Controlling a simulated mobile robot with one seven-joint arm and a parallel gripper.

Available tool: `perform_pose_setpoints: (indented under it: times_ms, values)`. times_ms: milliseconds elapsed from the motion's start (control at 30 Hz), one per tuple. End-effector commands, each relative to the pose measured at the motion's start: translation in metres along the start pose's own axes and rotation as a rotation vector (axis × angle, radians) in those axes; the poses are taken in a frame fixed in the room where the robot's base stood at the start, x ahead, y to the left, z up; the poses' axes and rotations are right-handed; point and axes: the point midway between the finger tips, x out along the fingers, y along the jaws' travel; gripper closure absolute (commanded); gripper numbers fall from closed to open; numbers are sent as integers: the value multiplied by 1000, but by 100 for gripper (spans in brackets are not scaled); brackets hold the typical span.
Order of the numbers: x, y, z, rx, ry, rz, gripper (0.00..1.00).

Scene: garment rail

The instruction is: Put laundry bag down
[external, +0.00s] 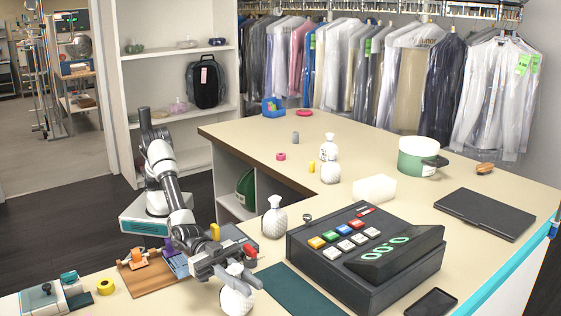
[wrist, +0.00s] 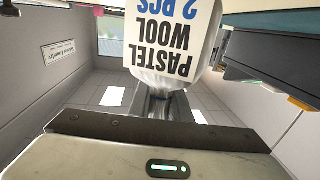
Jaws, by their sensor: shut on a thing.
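My gripper (external: 238,273) is shut on the neck of a white laundry bag (external: 236,300) at the bottom of the external view, over the near counter. Its body hangs below the fingers; I cannot tell whether it touches the counter. A similar tied white bag (external: 273,221) stands upright just behind. Two more white bags (external: 329,149) stand together farther back on the counter.
A black cash register (external: 366,250) stands right of my gripper, with a dark green mat (external: 297,292) between. A brown board (external: 150,280) with small tools lies left. A white block (external: 374,189), green pot (external: 418,158) and black laptop (external: 485,214) are farther right.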

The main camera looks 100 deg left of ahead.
Motion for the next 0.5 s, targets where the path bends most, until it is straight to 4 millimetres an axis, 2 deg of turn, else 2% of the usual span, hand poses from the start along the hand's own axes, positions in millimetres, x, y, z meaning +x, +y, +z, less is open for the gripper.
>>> perform_pose_setpoints:
  times_ms: [367,400,500]
  values:
    - [0,0,4,-1,3,0,100]
    - [0,0,4,-1,1,0,79]
    - [0,0,4,-1,1,0,64]
